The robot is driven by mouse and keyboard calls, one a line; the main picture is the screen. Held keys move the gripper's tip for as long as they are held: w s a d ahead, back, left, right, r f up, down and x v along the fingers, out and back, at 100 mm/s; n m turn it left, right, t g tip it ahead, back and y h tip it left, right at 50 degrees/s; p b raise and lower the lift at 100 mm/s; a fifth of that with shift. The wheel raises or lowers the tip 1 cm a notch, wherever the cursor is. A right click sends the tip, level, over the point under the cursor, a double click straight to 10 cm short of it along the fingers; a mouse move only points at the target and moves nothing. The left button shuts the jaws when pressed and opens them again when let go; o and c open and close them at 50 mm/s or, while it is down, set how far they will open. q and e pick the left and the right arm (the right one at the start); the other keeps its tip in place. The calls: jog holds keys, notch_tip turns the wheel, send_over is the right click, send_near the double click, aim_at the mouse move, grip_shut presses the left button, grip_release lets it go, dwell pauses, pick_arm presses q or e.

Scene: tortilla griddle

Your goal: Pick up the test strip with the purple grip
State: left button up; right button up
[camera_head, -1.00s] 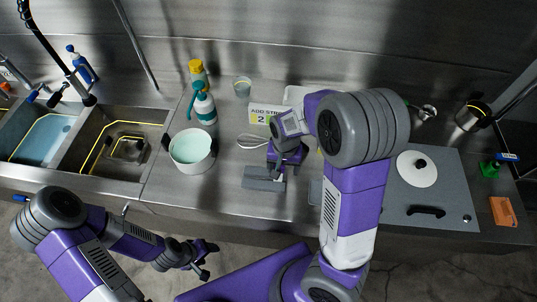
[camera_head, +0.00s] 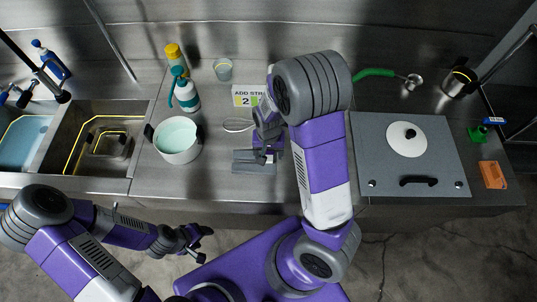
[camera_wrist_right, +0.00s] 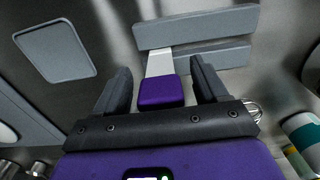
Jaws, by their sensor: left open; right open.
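The test strip with the purple grip (camera_wrist_right: 161,91) shows in the right wrist view; its white strip runs to a grey slotted holder (camera_wrist_right: 226,25). My right gripper (camera_wrist_right: 160,66) is open, with one finger on each side of the purple grip. Gaps show between grip and fingers; depth is hard to judge. In the head view my right gripper (camera_head: 266,148) is over the counter at the grey holder (camera_head: 255,168), and the strip is mostly hidden there. My left gripper (camera_head: 203,245) is open and empty, in front of the counter.
A white pot (camera_head: 178,154) and teal spray bottle (camera_head: 185,97) stand left of the holder. A whisk (camera_head: 238,126) and the sign (camera_head: 243,95) are behind it. Sinks are at left.

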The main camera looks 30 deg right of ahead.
jog(key=c, duration=1.2)
jog(key=shift+o, duration=0.2)
notch_tip(320, 180, up, 10)
jog(key=shift+r+p, duration=0.1)
jog(key=shift+p, duration=1.1)
jog(key=o, duration=0.4)
jog(key=c, duration=0.3)
